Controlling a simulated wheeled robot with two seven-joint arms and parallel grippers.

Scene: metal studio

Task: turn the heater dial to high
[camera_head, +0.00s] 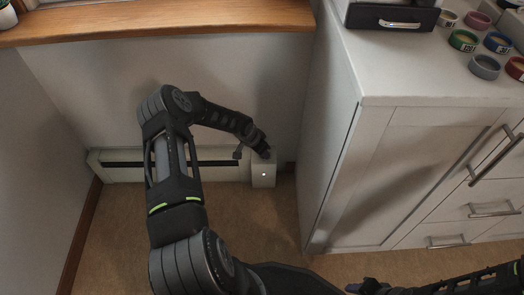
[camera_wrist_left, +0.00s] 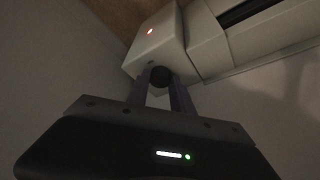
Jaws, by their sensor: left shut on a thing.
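The low white heater (camera_head: 225,173) runs along the base of the wall. Its control box (camera_head: 263,178) is at the right end and shows a small light; in the left wrist view the box (camera_wrist_left: 157,45) has a small reddish light. My left gripper (camera_head: 264,152) reaches down to the top of the box. In the left wrist view the round black dial (camera_wrist_left: 161,76) sits between the fingers of my left gripper (camera_wrist_left: 160,80), which are shut on it. The dial's marks and setting cannot be read. My right gripper (camera_head: 372,287) is partly visible at the bottom edge; its jaws are unclear.
A white cabinet (camera_head: 410,170) stands close to the right of the heater box. Several coloured rings and a black drawer box (camera_head: 393,17) are on its top. A wooden sill (camera_head: 160,20) juts out above the heater. The brown floor in front is clear.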

